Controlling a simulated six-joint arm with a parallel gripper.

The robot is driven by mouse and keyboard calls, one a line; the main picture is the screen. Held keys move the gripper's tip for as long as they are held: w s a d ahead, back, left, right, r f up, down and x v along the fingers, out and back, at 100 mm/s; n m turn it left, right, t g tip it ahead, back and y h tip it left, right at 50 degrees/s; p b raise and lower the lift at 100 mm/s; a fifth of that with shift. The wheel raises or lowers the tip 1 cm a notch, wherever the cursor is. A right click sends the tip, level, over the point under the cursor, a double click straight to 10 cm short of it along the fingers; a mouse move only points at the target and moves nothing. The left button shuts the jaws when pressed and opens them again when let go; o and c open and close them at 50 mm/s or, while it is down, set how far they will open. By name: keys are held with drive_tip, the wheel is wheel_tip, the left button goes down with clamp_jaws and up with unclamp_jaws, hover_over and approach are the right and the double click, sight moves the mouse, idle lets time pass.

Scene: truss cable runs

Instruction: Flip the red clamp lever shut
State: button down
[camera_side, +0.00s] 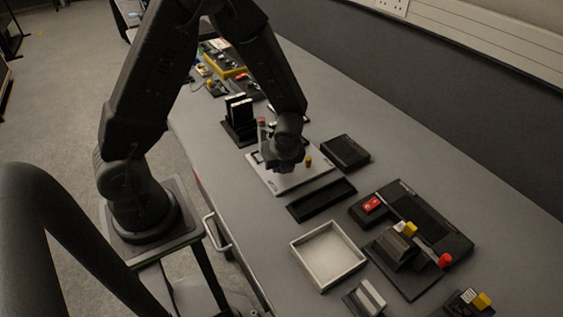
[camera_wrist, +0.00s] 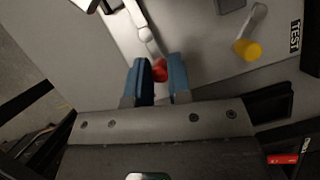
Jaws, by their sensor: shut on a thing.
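The red clamp lever shows in the wrist view as a pale arm (camera_wrist: 141,20) with a red knob (camera_wrist: 159,70) at its end. My gripper (camera_wrist: 160,64) has its two blue fingers on either side of the red knob and is shut on it. In the side view my gripper (camera_side: 280,162) is low over the light grey plate (camera_side: 290,182), and its fingers and the held knob are hard to make out. A second lever with a yellow knob (camera_wrist: 247,50) stands apart to the right; its yellow knob also shows in the side view (camera_side: 308,161).
A black rack (camera_side: 239,118) stands behind the plate. A black box (camera_side: 345,152) and a black tray (camera_side: 321,199) lie close to its right. A white tray (camera_side: 328,255) and black fixtures with red and yellow parts (camera_side: 405,240) are nearer the camera.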

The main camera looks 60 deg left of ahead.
drive_tip(key=shift+s+m, duration=0.1)
drive_tip(key=shift+m, duration=0.3)
drive_tip(key=c, duration=1.1)
unclamp_jaws()
drive_tip(key=shift+o, duration=0.2)
drive_tip(key=shift+r, duration=0.15)
drive_tip(key=v, duration=1.3)
drive_tip(key=shift+s+r, duration=0.25)
drive_tip(key=shift+r, duration=0.05)
drive_tip(key=shift+d, duration=0.1)
drive_tip(key=s+d+r+n+t+h, duration=0.1)
drive_tip(key=s+r+n, duration=0.4)
drive_tip(key=n, duration=0.5)
drive_tip(key=s+d+r+n+t+h, duration=0.2)
drive_tip(key=s+r+n, duration=0.4)
drive_tip(key=n, duration=0.5)
wheel_tip(320, 180, up, 2)
drive_tip(key=shift+s+d+r+n+t+h, duration=0.15)
drive_tip(key=shift+s+n+t+h, duration=0.2)
drive_tip(key=shift+t+h, duration=0.4)
